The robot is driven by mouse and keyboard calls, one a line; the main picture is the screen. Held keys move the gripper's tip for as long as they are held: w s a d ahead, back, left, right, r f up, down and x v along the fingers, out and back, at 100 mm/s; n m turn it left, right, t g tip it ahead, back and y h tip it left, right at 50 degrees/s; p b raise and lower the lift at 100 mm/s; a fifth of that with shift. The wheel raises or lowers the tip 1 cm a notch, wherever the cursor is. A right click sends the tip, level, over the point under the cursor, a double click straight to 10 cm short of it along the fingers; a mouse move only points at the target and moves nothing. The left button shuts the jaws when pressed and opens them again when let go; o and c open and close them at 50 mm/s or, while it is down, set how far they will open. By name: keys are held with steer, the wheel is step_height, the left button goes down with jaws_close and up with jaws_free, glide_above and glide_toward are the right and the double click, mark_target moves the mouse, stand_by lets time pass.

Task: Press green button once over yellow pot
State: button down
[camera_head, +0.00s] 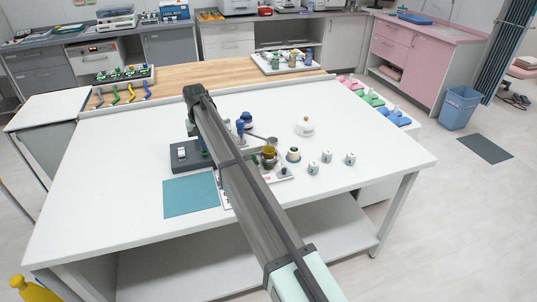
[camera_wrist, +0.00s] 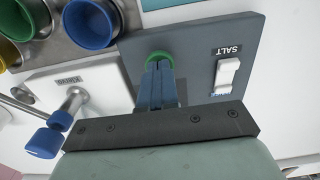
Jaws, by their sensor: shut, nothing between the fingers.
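The green button (camera_wrist: 158,56) is a round green part on a grey box in the wrist view. My gripper (camera_wrist: 159,66) is shut, and its blue fingers point at the button and cover part of it. I cannot tell whether the tips touch it. The grey box (camera_wrist: 190,45) has a white rocker switch and a "SALT" label; it also shows in the head view (camera_head: 178,165), partly behind my arm. A yellow pot (camera_wrist: 17,20) shows at the upper left of the wrist view, cut by the frame edge. My arm hides the fingertips in the head view.
A metal part with blue ends (camera_wrist: 40,143) is left of my fingers. Small white jars (camera_head: 327,156) and a round white pot (camera_head: 305,126) stand to the right. A teal mat (camera_head: 190,195) lies in front.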

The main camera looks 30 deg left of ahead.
steer(key=shift+f, duration=0.7)
steer(key=shift+r, duration=1.45)
step_height(320, 180, up, 6)
stand_by(0.7)
stand_by(0.4)
